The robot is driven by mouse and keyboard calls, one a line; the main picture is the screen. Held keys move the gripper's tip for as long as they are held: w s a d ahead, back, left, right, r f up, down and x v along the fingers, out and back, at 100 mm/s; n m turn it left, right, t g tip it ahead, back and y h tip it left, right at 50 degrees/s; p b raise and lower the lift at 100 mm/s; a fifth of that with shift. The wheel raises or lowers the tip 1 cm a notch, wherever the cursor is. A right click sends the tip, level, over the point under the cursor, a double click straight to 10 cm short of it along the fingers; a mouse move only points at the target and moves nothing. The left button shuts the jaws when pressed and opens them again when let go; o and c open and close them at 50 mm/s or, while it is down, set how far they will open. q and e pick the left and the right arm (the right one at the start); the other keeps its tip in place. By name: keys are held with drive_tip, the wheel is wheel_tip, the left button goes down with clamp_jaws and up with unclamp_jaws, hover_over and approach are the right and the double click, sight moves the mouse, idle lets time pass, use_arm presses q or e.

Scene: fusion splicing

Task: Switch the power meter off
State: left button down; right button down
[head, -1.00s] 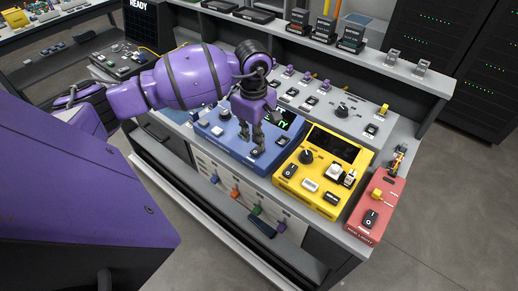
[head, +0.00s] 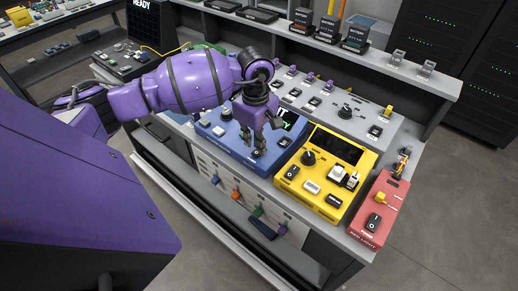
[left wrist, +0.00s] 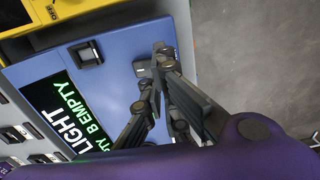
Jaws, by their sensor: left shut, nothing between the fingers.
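A yellow box (head: 318,173) with a dark screen (head: 338,145), a black knob and several keys stands on the bench; no label naming the power meter is readable. A blue box (head: 220,138) stands left of it. Its lit screen reads "LIGHT" and "B EMPTY" in the left wrist view (left wrist: 68,118). My left gripper (head: 266,142) is shut and empty over the blue box's front right. In the left wrist view its fingertips (left wrist: 162,54) are beside a small dark switch (left wrist: 141,68); contact cannot be told. My right gripper is out of view.
A red box (head: 372,205) marked "RED LIGHT" stands right of the yellow one. Behind are a grey panel (head: 325,105) with several switches and a raised shelf (head: 385,68) with labelled boxes. Below the bench front are coloured levers (head: 236,195).

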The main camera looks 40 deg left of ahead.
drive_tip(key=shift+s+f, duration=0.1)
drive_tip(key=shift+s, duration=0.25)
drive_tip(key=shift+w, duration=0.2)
use_arm(q)
drive_tip(key=shift+f, duration=0.3)
drive_tip(key=shift+f, duration=0.15)
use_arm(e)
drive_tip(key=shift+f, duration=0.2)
use_arm(q)
drive_tip(key=shift+f+b, duration=0.2)
drive_tip(key=shift+b, duration=0.15)
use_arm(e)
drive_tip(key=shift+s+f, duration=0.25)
